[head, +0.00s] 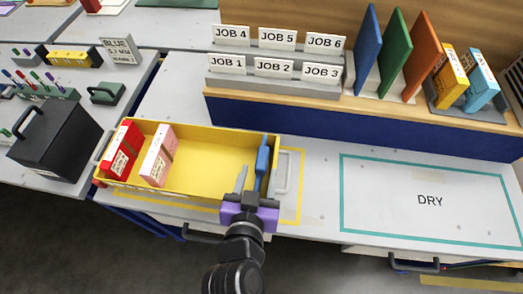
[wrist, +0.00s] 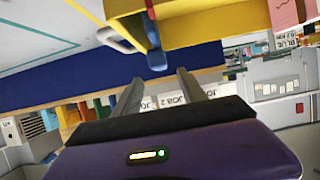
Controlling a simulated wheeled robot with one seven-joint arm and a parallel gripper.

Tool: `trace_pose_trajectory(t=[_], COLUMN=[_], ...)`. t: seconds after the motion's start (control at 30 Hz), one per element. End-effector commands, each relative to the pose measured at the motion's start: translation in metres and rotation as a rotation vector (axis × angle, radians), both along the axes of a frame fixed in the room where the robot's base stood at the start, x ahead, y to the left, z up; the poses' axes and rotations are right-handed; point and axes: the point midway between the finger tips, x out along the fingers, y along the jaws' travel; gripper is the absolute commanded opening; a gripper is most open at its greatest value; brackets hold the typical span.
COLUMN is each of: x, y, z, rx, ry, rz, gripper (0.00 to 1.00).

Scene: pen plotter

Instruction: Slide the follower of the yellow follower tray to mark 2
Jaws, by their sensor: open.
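The yellow follower tray (head: 215,158) lies on the grey bench, with a red box (head: 122,150) and a pink box (head: 158,157) standing at its left end. Its blue follower (head: 262,155) stands upright near the right end. My gripper (head: 256,182) is open above the tray's front right part. One finger shows left of the follower; the other is hard to make out. In the wrist view the blue follower (wrist: 156,60) appears in line with the gap between the fingertips (wrist: 158,74). I cannot tell whether they touch it. No numbered marks are readable.
A teal outline labelled DRY (head: 430,200) lies on clear bench to the right. Behind stand JOB cards (head: 274,68), coloured panels (head: 395,62) and small boxes on a shelf. A black box (head: 55,140) stands left of the tray. A pale handle (head: 283,172) is at the tray's right end.

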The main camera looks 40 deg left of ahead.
Motion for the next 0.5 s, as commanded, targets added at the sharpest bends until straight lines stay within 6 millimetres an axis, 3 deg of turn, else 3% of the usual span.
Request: trace_pose_trajectory(t=[0.5], x=[0.053], y=[0.033], z=[-0.025], rx=[0.000], ry=[-0.001], rz=[0.002], gripper=[0.49])
